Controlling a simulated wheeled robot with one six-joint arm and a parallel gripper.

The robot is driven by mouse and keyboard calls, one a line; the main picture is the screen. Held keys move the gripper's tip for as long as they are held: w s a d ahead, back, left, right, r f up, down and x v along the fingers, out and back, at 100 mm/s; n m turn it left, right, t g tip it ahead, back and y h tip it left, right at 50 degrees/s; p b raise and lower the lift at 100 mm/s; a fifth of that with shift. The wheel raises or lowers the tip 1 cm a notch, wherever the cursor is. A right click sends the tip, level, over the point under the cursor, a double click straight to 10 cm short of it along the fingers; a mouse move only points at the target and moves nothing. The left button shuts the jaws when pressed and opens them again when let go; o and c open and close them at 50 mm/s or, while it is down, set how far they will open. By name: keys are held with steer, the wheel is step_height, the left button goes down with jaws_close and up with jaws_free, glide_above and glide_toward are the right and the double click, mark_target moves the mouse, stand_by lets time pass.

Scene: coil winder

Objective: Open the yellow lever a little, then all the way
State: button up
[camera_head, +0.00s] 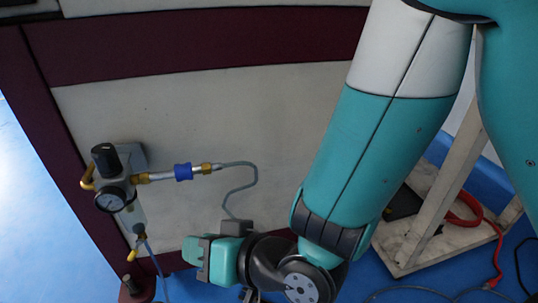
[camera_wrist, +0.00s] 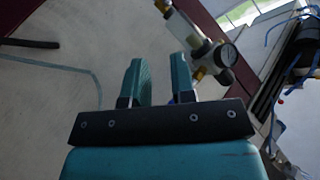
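The air regulator unit (camera_head: 112,172) is on the left of the pale machine panel in the head view, with a round gauge (camera_head: 111,200). A small yellow fitting (camera_head: 137,233), possibly the yellow lever, sits below the gauge above a thin hose; I cannot tell its position. My gripper (camera_head: 193,255) is below and right of it, apart from it. In the wrist view my gripper (camera_wrist: 158,66) has two teal fingers spread with an empty gap. The regulator (camera_wrist: 190,36) and gauge (camera_wrist: 228,54) are beyond the right finger there. Part of the unit behind that finger is hidden.
A brass pipe with a blue collar (camera_head: 183,172) runs right from the regulator to a grey hose (camera_head: 248,180). A maroon frame post (camera_head: 62,130) stands left. A wooden stand (camera_head: 440,215) with a red hose (camera_head: 470,210) is at the right.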

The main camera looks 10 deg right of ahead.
steer(key=d+r+n+g+h+p, duration=0.2)
steer(key=d+r+g+h+p, duration=0.2)
steer(key=d+r+p, duration=0.3)
steer(key=shift+s+d+r, duration=0.25)
steer(key=shift+d+r, duration=1.35)
steer(key=shift+r, duration=1.6)
steer(key=shift+r, duration=0.1)
